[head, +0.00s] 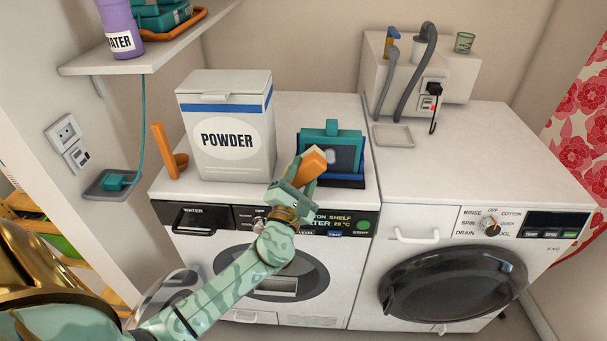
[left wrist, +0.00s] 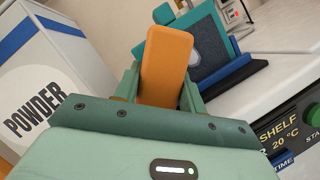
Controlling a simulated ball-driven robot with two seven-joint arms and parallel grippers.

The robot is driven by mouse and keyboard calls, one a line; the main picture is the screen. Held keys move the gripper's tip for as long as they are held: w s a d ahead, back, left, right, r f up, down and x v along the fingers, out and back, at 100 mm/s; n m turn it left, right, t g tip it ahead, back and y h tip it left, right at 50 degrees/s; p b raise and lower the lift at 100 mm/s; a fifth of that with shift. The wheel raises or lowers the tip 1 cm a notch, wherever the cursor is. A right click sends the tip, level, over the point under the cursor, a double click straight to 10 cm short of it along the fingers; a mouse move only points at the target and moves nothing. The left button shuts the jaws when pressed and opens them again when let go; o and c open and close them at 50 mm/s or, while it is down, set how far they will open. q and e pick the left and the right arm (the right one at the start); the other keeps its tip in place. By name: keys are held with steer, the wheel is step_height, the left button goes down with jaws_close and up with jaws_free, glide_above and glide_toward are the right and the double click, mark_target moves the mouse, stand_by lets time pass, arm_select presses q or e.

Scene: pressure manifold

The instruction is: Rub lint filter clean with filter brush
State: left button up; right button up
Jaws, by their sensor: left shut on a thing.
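The lint filter (head: 345,134) has a teal frame and a dark mesh with a pale grey patch. It stands upright in a dark blue stand (head: 358,178) on the left machine's top. It also shows behind the brush in the left wrist view (left wrist: 208,38). My left gripper (head: 298,178) is shut on the filter brush (head: 311,166), which has an orange body and pale bristles. The brush is in front of the filter's lower left; whether the bristles touch the mesh I cannot tell. The orange body rises between the fingers in the left wrist view (left wrist: 167,62). My right gripper is not in view.
A white POWDER box (head: 226,120) stands left of the filter, with an orange scoop (head: 168,155) beside it. A shallow grey tray (head: 393,135) lies on the right machine (head: 480,160), whose top is otherwise mostly clear. A wall shelf (head: 150,50) overhangs the upper left.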

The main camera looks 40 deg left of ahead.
arm_select(q)
steer(key=shift+w+a+b, duration=0.15)
steer(key=shift+w+a, duration=0.2)
steer(key=shift+w, duration=0.2)
steer(key=shift+w+a+b, duration=0.15)
steer(key=shift+w+a, duration=0.15)
steer(key=shift+w, duration=0.2)
stand_by(0.4)
steer(key=shift+w+d, duration=0.5)
steer(key=shift+d, duration=0.3)
steer(key=shift+w+d, duration=0.45)
steer(key=shift+d, duration=0.35)
steer(key=shift+w+d, duration=0.55)
steer(key=shift+d, duration=0.3)
steer(key=shift+w+d, duration=0.55)
steer(key=shift+d, duration=0.3)
steer(key=shift+s+a+p, duration=0.2)
steer(key=shift+s+a, duration=0.3)
steer(key=shift+a, duration=0.15)
steer(key=shift+s+a+p, duration=0.2)
steer(key=shift+s+a, duration=0.25)
steer(key=shift+a, duration=0.2)
steer(key=shift+s+a, duration=0.4)
steer(key=shift+a, duration=0.25)
steer(key=shift+s+a, duration=0.35)
steer(key=shift+a, duration=0.35)
steer(key=shift+s+a, duration=0.4)
steer(key=shift+a, duration=0.25)
